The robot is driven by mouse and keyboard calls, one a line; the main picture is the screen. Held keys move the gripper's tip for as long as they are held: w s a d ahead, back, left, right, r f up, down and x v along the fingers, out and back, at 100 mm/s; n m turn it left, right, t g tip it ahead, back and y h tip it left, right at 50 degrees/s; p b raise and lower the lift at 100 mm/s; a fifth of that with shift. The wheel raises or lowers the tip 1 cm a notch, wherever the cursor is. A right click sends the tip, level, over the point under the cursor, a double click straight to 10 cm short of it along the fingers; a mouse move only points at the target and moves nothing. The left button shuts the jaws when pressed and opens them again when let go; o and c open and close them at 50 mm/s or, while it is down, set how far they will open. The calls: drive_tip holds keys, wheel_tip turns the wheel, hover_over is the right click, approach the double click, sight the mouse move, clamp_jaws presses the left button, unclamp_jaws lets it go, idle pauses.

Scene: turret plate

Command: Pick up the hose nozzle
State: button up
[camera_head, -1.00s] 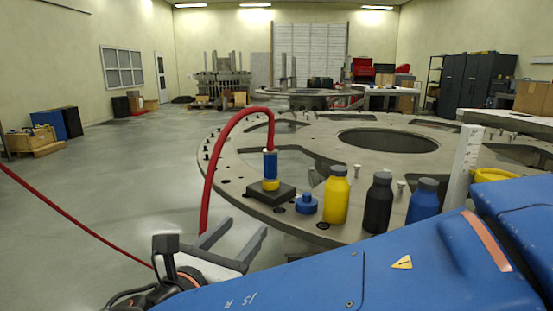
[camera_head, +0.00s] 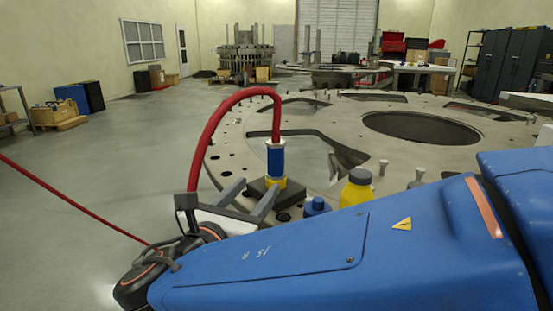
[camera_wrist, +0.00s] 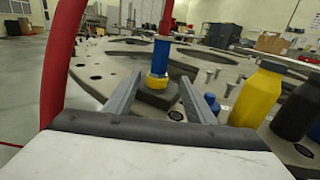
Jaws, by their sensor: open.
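The hose nozzle (camera_head: 275,160) is a blue cylinder with a yellow collar at its foot. It stands upright on a dark square block on the turret plate, with a red hose (camera_head: 205,137) arching from its top down to the left. In the wrist view the nozzle (camera_wrist: 160,58) stands beyond and between my open fingers. My gripper (camera_head: 252,193) is open and empty, with its fingers pointing at the nozzle's lower part. In the wrist view my gripper (camera_wrist: 155,92) has a finger on each side of the yellow collar; I cannot tell whether either touches.
The grey turret plate (camera_head: 350,115) has holes and large cut-outs. A small blue knob (camera_head: 317,206) and a yellow bottle (camera_head: 357,188) stand just right of the nozzle. A black bottle (camera_wrist: 297,112) stands farther right. Open floor lies to the left.

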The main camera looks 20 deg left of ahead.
sight(276, 132)
drive_tip(key=w, duration=1.2)
drive_tip(key=shift+w+d+r, duration=0.1)
drive_tip(key=shift+w+d, duration=0.1)
drive_tip(key=shift+w, duration=0.05)
drive_tip(key=shift+c, duration=0.6)
clamp_jaws()
wheel_tip(276, 132, up, 10)
drive_tip(key=shift+r, duration=0.1)
